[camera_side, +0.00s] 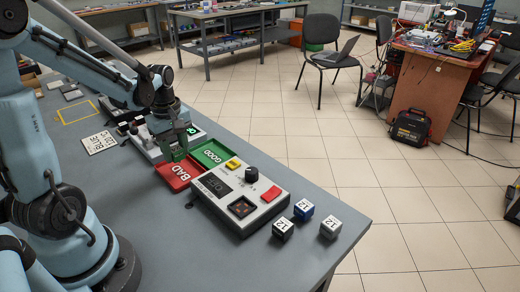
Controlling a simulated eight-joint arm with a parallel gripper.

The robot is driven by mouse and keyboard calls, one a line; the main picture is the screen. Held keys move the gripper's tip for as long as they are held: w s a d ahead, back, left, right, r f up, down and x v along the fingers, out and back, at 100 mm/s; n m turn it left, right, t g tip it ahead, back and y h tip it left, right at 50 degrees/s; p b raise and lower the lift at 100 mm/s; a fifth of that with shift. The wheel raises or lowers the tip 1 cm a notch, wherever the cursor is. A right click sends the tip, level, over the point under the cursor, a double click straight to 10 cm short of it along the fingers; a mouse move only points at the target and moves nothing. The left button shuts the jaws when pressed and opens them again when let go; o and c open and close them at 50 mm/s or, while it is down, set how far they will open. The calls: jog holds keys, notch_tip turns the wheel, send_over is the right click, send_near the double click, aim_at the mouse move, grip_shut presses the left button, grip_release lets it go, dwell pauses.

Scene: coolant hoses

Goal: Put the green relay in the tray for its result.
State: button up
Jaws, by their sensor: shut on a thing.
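My gripper (174,148) points down and is shut on the green relay (178,155), small and partly hidden by the fingers. It holds the relay over the trays, near the back of the red BAD tray (166,171) and left of the green GOOD tray (222,157). The exact height above the trays is hard to tell. The grey tester (224,208) stands just in front of the trays. It has a dark display (215,184) whose reading is too small to make out, a black knob, a red button and a square socket (243,207).
A black cube (283,229), a blue cube (304,210) and a grey cube (331,228) stand right of the tester near the table edge. Another device with a green display (191,130) is behind the gripper. A white printed card (99,142) lies to the left. The front table area is clear.

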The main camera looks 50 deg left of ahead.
aim_at(178, 161)
jog(key=shift+f, duration=1.95)
jog(key=shift+f, duration=0.2)
jog(key=o, duration=1.1)
jog(key=shift+c, duration=0.2)
jog(key=shift+r, duration=0.1)
notch_tip(178, 161, up, 12)
jog(key=shift+d+r+m, duration=0.15)
jog(key=shift+d+m, duration=0.15)
jog(key=shift+d, duration=0.05)
jog(key=w+d+m+t, duration=0.1)
jog(key=d+m+t, duration=0.6)
jog(key=d+m, duration=0.9)
jog(key=shift+r+m, duration=0.15)
jog(key=shift+m, duration=0.55)
